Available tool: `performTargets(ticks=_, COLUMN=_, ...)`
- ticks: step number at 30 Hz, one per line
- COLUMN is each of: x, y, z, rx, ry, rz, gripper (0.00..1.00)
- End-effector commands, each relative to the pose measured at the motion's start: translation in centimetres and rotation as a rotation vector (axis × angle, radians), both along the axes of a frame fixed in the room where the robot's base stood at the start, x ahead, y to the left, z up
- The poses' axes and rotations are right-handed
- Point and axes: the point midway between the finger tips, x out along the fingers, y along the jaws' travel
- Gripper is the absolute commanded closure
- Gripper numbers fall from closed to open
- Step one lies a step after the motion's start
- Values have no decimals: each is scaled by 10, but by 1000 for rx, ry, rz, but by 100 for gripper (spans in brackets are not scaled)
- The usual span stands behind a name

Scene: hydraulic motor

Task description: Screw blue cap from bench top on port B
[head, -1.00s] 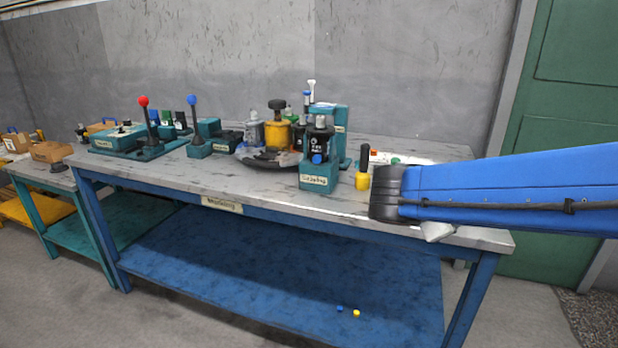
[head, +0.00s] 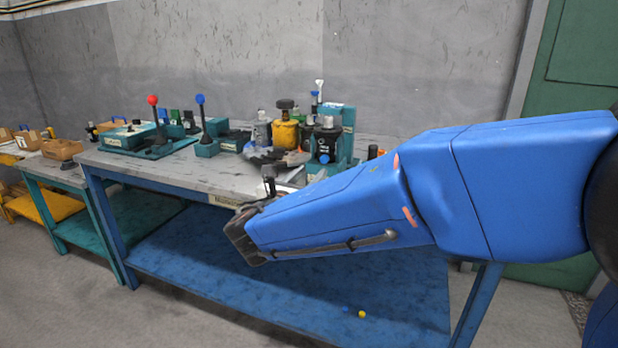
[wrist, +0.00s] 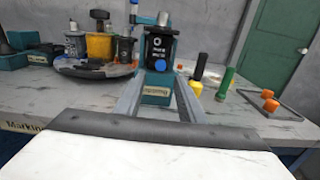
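The black motor (wrist: 160,46) stands upright on a teal stand with a label (wrist: 155,91); it also shows in the head view (head: 325,140). A round blue cap (wrist: 160,65) sits on the front of the motor, low down. I cannot read which port it covers. My gripper (wrist: 159,77) points toward the stand, its two grey fingers apart with nothing visible between them. The fingers frame the stand, which lies beyond them. In the head view my blue arm hides the right front of the bench top. I cannot make out a loose blue cap on the bench top.
Yellow-ended (wrist: 196,86) and green (wrist: 225,83) handles and small orange pieces (wrist: 268,94) lie right of the stand. A yellow cylinder (wrist: 99,45) stands on a dark round plate at left. Small blue (head: 345,309) and yellow (head: 361,314) pieces lie on the lower shelf.

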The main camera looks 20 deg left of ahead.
Motion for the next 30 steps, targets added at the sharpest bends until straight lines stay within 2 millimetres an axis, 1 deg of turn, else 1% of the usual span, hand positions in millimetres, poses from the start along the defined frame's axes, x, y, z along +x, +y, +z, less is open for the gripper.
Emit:
performTargets(ticks=3, x=12, y=-2, z=0, rx=1, ry=1, rz=-3, gripper=64)
performTargets(ticks=18, x=60, y=-7, z=-1, rx=2, ry=2, rz=-4, gripper=64)
performTargets(ticks=24, x=73, y=-8, z=0, rx=2, ry=1, rz=-3, gripper=64)
performTargets(ticks=30, x=79, y=-8, z=0, rx=2, ry=1, rz=-2, gripper=64)
